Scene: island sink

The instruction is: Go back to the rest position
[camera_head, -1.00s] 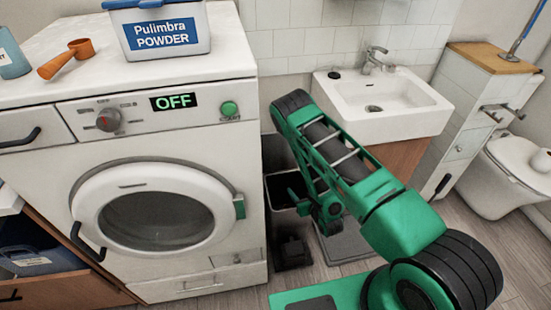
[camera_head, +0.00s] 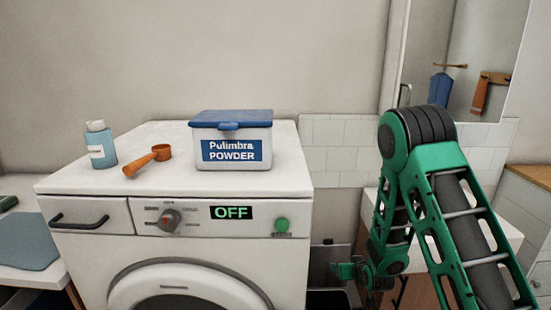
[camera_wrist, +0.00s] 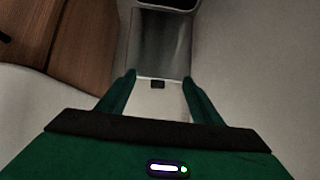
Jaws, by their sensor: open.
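My arm is folded up at the right of the head view, with its elbow high and its forearm hanging down. My gripper (camera_head: 345,270) is beside the right side of the washing machine (camera_head: 85,250), partly hidden behind its own links. In the wrist view my gripper (camera_wrist: 159,82) shows two green fingers spread apart with nothing held between them. A grey metallic surface and a small black piece show beyond the fingers, dim and hard to identify.
On the washing machine top stand a blue-lidded powder box (camera_head: 231,145), an orange scoop (camera_head: 149,160) and a blue bottle (camera_head: 100,146). The display (camera_head: 231,212) reads OFF. A mirror (camera_head: 450,60) hangs behind my arm. A brown wooden panel (camera_wrist: 50,30) shows in the wrist view.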

